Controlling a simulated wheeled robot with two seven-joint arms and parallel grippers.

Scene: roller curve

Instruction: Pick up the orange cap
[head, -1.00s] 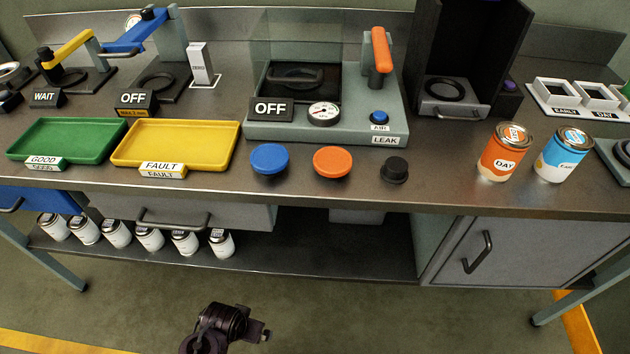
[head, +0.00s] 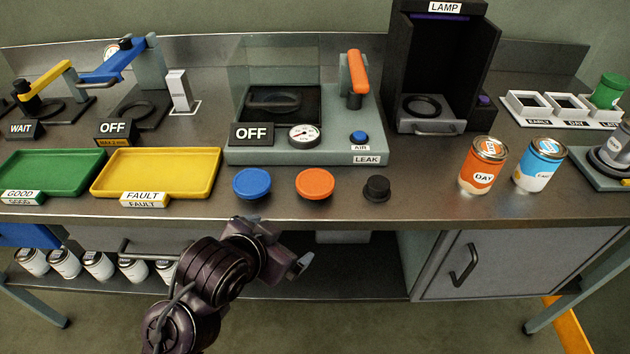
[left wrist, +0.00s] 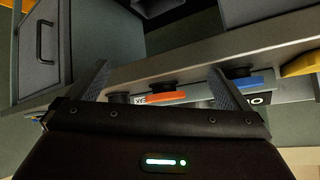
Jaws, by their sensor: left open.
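The orange cap (head: 315,184), a flat round lid on a dark stem, stands on the front strip of the bench, between a blue cap (head: 252,184) and a small black cap (head: 376,188). My left gripper (head: 286,250) is open and empty, in front of the bench edge, below and slightly left of the orange cap. In the left wrist view, the orange cap (left wrist: 165,97) shows between the two spread fingers (left wrist: 157,75), beyond the bench edge and apart from them. My right gripper is not in view.
The leak tester (head: 300,150) stands close behind the caps. A yellow FAULT tray (head: 205,180) lies to the left. An orange DAY can (head: 483,167) and a blue can (head: 539,166) stand to the right. The bench's front edge (head: 430,225) lies between gripper and caps.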

